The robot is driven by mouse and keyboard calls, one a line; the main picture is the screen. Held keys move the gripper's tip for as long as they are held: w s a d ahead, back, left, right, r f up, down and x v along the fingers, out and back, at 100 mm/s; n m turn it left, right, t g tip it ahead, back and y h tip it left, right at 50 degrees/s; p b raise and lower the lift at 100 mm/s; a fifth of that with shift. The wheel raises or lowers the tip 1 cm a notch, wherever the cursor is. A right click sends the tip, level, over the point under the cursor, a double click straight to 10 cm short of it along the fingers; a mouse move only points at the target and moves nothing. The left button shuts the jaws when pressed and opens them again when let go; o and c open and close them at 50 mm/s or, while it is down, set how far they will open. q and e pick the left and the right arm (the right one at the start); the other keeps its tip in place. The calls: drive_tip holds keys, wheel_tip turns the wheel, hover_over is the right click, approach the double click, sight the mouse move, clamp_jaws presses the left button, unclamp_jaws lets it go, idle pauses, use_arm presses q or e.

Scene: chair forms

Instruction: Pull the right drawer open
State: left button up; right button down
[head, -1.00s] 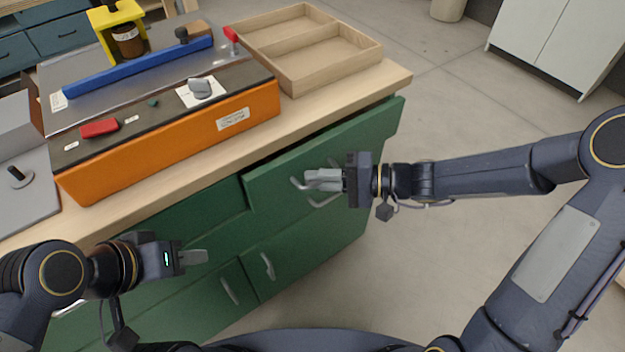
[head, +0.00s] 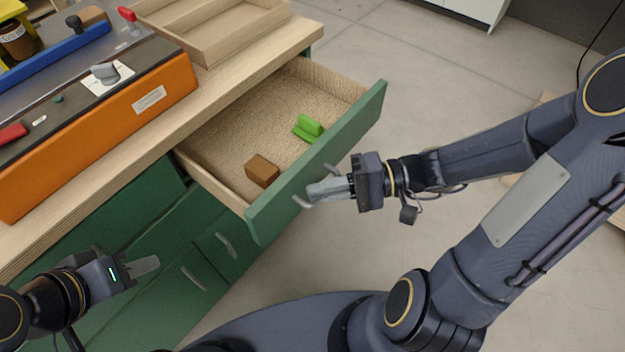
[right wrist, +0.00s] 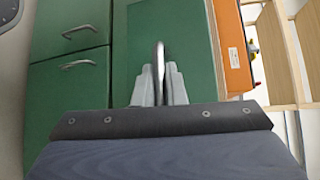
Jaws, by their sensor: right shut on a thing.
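The right drawer (head: 318,158) stands well open from the green cabinet, with its green front (head: 345,135) out over the floor. Inside it lie a brown block (head: 262,170) and a green object (head: 309,128). My right gripper (head: 325,190) is shut on the drawer's metal handle (head: 303,203), outside the front. The right wrist view shows the fingers (right wrist: 159,85) on either side of the handle (right wrist: 159,58). My left gripper (head: 142,267) is at the lower left, in front of the cabinet and apart from it. Whether its jaws are open does not show clearly.
The wooden worktop (head: 215,95) carries an orange-fronted machine (head: 110,135) and a divided wooden tray (head: 215,30). Lower cabinet fronts (head: 210,270) with handles are closed.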

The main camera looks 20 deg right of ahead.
drive_tip(key=shift+s, duration=0.1)
drive_tip(key=c, duration=1.5)
unclamp_jaws()
drive_tip(key=shift+d, duration=0.15)
drive_tip(key=p+v, duration=0.1)
drive_tip(key=v, duration=0.6)
drive_tip(key=shift+d+p, duration=0.35)
drive_tip(key=shift+s, duration=0.1)
